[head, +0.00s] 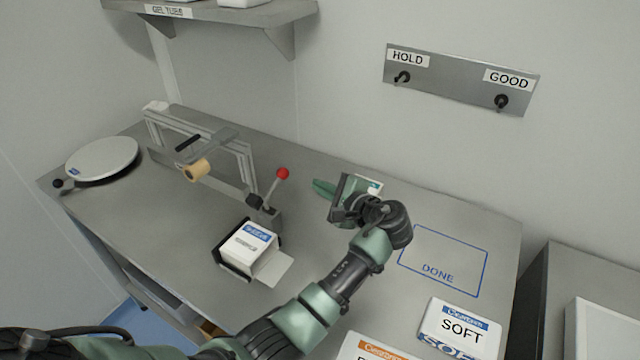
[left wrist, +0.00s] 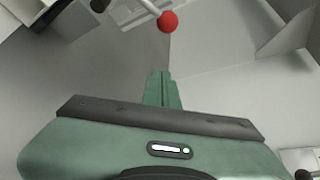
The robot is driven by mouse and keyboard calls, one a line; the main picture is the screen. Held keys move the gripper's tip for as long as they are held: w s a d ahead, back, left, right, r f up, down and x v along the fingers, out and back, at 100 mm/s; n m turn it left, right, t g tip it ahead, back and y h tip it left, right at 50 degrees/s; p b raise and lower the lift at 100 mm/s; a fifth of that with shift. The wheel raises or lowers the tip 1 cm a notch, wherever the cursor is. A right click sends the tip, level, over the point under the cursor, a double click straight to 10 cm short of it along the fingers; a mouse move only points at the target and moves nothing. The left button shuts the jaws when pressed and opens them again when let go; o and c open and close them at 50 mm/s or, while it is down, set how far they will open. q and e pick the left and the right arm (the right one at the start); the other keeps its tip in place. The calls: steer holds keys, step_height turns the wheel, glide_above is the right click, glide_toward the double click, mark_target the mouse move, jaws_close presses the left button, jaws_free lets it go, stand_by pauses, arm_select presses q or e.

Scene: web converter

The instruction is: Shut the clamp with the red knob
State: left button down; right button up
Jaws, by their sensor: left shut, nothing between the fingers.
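The red knob (head: 283,173) tops a slanted metal lever on the clamp (head: 264,212), which stands at the right end of the metal frame on the bench. The lever leans up and to the right. In the left wrist view the red knob (left wrist: 168,21) is at the top, beyond the fingertips. My left gripper (head: 322,187) is shut and empty, to the right of the knob and apart from it. Its green fingers (left wrist: 162,88) lie together in the left wrist view. My right gripper does not show.
A white box (head: 247,246) sits in a dark holder in front of the clamp. A tape roll (head: 196,170) hangs on the frame. A round plate (head: 102,158) is at the left. The DONE outline (head: 443,262) is empty; a SOFT box (head: 459,328) lies in front of it.

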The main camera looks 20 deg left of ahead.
mark_target(272, 190)
arm_select(q)
steer(key=a+p, duration=0.4)
steer(key=a, duration=0.2)
steer(key=shift+w+a+r, duration=0.2)
steer(key=shift+a+r, duration=0.05)
steer(key=shift+a, duration=0.15)
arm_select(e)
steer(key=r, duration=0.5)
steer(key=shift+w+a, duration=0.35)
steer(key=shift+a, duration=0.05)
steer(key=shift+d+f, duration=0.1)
